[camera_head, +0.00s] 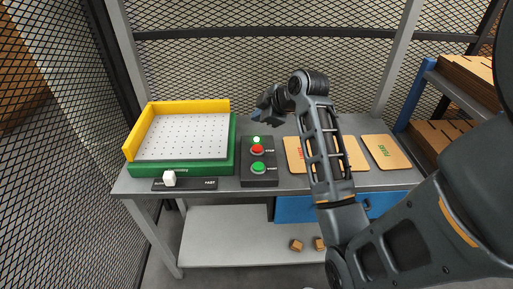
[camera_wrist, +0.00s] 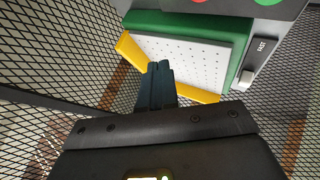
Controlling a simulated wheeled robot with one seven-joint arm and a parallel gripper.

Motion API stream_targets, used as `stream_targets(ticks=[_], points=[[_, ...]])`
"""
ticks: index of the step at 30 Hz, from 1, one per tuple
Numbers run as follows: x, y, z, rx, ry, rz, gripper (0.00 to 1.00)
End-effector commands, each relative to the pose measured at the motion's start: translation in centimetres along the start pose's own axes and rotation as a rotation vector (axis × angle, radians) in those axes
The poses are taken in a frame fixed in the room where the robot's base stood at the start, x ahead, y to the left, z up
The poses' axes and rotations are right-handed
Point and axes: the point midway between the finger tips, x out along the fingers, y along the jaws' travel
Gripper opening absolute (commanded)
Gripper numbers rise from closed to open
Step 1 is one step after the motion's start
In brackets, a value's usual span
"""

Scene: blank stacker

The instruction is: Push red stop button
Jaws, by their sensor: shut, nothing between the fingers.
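The red stop button (camera_head: 257,149) sits on a dark control box (camera_head: 259,181) on the bench, above a green start button (camera_head: 258,167) and below a small lit green lamp (camera_head: 256,139). In the wrist view, the red button (camera_wrist: 200,1) is cut off at the top edge, with the green button (camera_wrist: 266,2) to its right. My gripper (camera_head: 262,113) is above and behind the box, apart from the red button. In the wrist view, its fingers (camera_wrist: 158,68) are together and empty, in front of the perforated plate.
A white perforated plate (camera_head: 185,137) with a green frame and yellow walls (camera_head: 146,131) stands left of the box. A slider with a white knob (camera_head: 169,178) lies in front. Cardboard sheets (camera_head: 380,150) lie to the right. Mesh fencing surrounds the bench.

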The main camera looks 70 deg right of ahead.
Motion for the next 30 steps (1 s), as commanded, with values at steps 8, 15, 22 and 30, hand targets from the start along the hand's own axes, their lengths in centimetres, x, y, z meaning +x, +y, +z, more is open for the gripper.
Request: stream_targets(ticks=[8, 15, 22, 30], points=[[1.4, -1.1, 1.1, 0.002, -0.001, 0.001, 0.00], [3.7, -2.7, 2.8, 0.002, -0.001, 0.000, 0.00], [5.5, -4.1, 4.0, 0.001, 0.000, -0.001, 0.00], [6.1, -4.5, 4.5, 0.002, 0.000, 0.000, 0.00]])
